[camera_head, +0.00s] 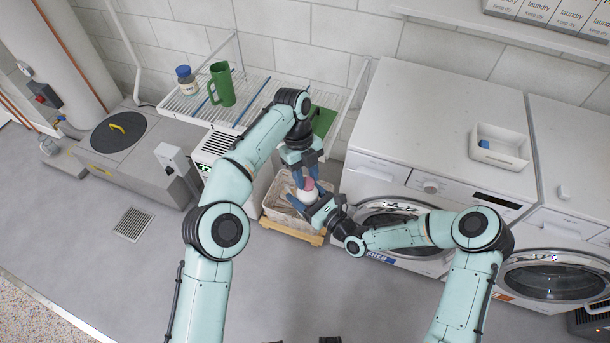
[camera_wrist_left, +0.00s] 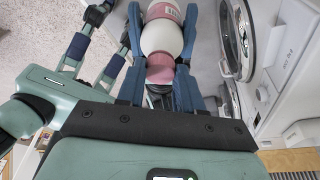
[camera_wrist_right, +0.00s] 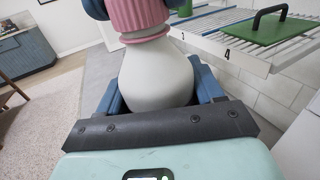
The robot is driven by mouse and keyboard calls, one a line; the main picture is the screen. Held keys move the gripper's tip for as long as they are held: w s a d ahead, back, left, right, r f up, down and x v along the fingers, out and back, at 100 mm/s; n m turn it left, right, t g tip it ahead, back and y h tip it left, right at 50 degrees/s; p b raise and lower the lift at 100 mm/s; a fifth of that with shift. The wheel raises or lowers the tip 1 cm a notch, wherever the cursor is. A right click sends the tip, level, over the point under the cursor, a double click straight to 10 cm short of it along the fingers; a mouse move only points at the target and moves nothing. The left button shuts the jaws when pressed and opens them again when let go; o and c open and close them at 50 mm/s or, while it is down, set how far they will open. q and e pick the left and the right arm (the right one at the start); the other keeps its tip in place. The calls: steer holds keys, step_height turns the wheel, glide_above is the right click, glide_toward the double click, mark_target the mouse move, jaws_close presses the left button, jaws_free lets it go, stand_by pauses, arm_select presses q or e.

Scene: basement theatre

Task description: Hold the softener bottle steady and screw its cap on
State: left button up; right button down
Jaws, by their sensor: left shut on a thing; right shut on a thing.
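The softener bottle (camera_head: 308,196) is white with a rounded body. Its pink cap (camera_head: 309,184) is at the neck, and it also shows in the right wrist view (camera_wrist_right: 139,14) just above a pink collar. Whether the threads are engaged cannot be told. My left gripper (camera_head: 304,177) comes from above and is shut on the cap. My right gripper (camera_head: 311,201) comes from the right and is shut around the bottle body. The left wrist view shows the bottle (camera_wrist_left: 162,38), with a pink label at its far end, and the cap (camera_wrist_left: 160,70) between blue fingers.
Two washing machines (camera_head: 430,120) are at the right, the nearer close to my right arm. A wire rack (camera_head: 187,106) behind holds a green jug (camera_head: 222,84) and a blue-lidded jar (camera_head: 187,80). The floor in front is clear.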

arm_select(q)
steer(key=m, duration=0.3)
steer(key=shift+w+d+y, duration=0.1)
steer(key=shift+d+y, duration=0.1)
steer(key=shift+y, duration=0.1)
steer(key=shift+m, duration=0.6)
steer(key=o, duration=1)
steer(key=shift+c, duration=0.3)
